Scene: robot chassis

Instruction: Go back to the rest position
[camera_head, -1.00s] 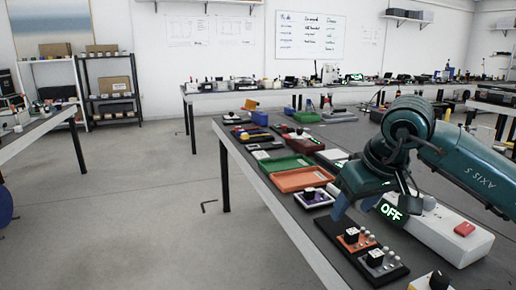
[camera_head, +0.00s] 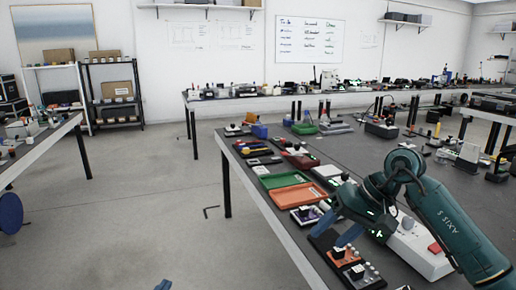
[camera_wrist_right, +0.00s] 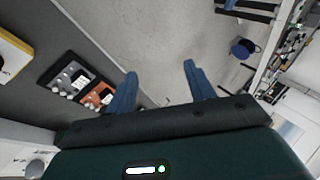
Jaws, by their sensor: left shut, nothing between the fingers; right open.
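My right gripper (camera_head: 337,229) is open and empty above the front of the workbench in the head view. Its two blue fingers stand apart in the right wrist view (camera_wrist_right: 160,75), with floor between them. A black board (camera_head: 322,243) with an orange and a grey knob block lies below it, partly covered by the fingers. The board also shows in the right wrist view (camera_wrist_right: 50,76), left of the fingers. Only a blue tip of my left gripper (camera_head: 163,285) shows at the bottom edge of the head view, over the floor; it is shut.
A white box with a red button (camera_head: 408,243) stands beside the right arm. An orange tray (camera_head: 293,198), a green tray (camera_head: 284,178) and a small purple-topped device (camera_head: 306,215) lie along the bench's left edge. Open floor (camera_head: 150,215) lies left of the bench.

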